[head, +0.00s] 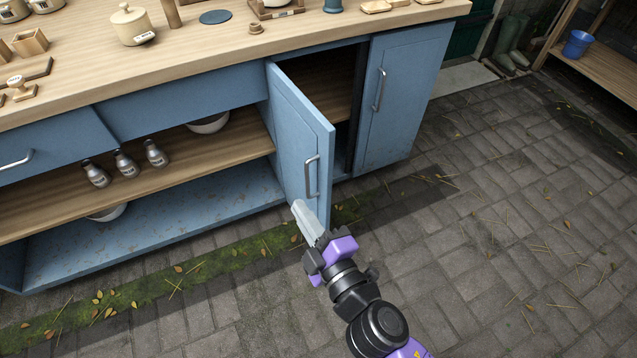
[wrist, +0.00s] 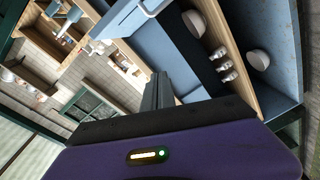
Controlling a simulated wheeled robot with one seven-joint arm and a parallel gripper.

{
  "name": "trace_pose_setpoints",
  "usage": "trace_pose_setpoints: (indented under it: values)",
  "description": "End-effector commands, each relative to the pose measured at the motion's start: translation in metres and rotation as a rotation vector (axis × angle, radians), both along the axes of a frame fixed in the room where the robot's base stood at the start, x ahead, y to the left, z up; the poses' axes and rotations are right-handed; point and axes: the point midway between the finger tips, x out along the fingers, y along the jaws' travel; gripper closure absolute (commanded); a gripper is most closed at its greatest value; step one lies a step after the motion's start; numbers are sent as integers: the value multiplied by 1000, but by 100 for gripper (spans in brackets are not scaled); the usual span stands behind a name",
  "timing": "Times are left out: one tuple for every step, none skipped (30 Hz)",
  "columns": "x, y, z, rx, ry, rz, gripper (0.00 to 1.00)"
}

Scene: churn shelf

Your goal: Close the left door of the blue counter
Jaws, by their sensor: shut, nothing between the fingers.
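The left door (head: 296,140) of the blue counter (head: 185,97) stands open, swung out towards me from its hinge side on the left. Its silver bar handle (head: 312,177) is upright near the free edge. The wrist view shows part of the open door (wrist: 124,18) and its handle (wrist: 149,8) at the top. My gripper (head: 298,206) is shut and empty, by the door's lower front, just below and left of the handle. I cannot tell whether its tips touch the door. In the wrist view the fingers (wrist: 158,88) are together.
The right door (head: 402,97) is shut. Left of the open door are open shelves with several bottles (head: 125,163) and bowls (head: 208,123). The wooden worktop (head: 220,50) carries a pot (head: 131,26) and small items. Paving (head: 480,230) in front and to the right is clear.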

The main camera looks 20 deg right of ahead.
Motion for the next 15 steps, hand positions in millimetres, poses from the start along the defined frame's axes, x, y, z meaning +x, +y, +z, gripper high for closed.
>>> trace_pose_setpoints:
  values:
    - [18,0,-13,-88,-21,-29,100]
    - [25,-2,-15,-142,-28,-50,100]
    - [32,-6,-15,-207,-35,-78,100]
    - [36,-10,-15,-253,-37,-99,100]
    - [38,-15,-14,-294,-36,-119,100]
    - [38,-20,-17,-342,-32,-140,100]
    - [37,-25,-20,-372,-28,-155,100]
    - [36,-28,-22,-398,-25,-166,100]
    - [36,-31,-22,-424,-25,-180,100]
    - [36,-33,-22,-438,-25,-189,100]
    - [36,-35,-21,-449,-26,-196,100]
    - [37,-37,-21,-454,-24,-202,100]
    - [39,-38,-21,-455,-23,-204,100]
    - [41,-38,-21,-455,-24,-203,100]
    - [45,-38,-21,-454,-23,-203,100]
